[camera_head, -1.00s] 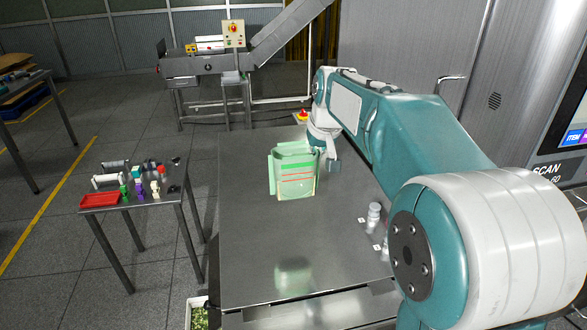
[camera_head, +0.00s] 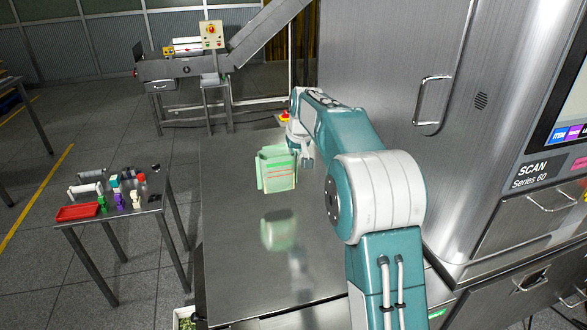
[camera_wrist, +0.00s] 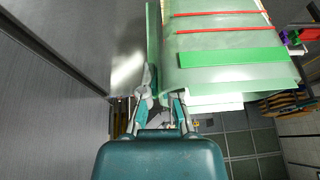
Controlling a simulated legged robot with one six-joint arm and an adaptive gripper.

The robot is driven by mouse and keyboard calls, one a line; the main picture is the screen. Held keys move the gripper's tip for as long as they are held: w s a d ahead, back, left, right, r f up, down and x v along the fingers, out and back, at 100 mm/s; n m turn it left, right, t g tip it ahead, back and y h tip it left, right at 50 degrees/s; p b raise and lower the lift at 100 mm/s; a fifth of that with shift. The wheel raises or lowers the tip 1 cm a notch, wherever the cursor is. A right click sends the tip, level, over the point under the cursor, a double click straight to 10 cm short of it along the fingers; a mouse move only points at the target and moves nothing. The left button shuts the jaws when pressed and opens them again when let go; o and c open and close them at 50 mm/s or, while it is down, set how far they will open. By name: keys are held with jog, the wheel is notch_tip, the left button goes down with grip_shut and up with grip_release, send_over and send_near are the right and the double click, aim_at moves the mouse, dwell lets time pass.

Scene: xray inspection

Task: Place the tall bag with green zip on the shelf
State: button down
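The bag (camera_head: 277,172) is pale green and see-through with red lines. It is upright above the steel table, with its reflection apart below it. In the wrist view, the bag (camera_wrist: 215,35) fills the upper right, with a bright green strip, likely the zip, across it. My gripper (camera_head: 308,160) is at its right side in the head view. In the wrist view, my gripper's fingers (camera_wrist: 162,98) close around the bag's near edge, partly hiding the pinch. I cannot clearly pick out a shelf.
The steel table (camera_head: 245,270) is mostly bare. A small side table (camera_head: 155,215) at left holds a red tray (camera_head: 77,212) and several small items. A large steel cabinet (camera_head: 390,60) stands close on the right. A conveyor machine (camera_head: 185,67) is behind.

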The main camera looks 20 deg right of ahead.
jog(key=shift+d+x, duration=0.15)
jog(key=shift+x, duration=1.2)
jog(key=shift+d+x, duration=0.2)
jog(key=shift+x, duration=1.2)
jog(key=shift+s+f, duration=0.1)
jog(key=shift+s, duration=0.05)
jog(key=c, duration=0.8)
grip_release()
jog(key=v, duration=1.2)
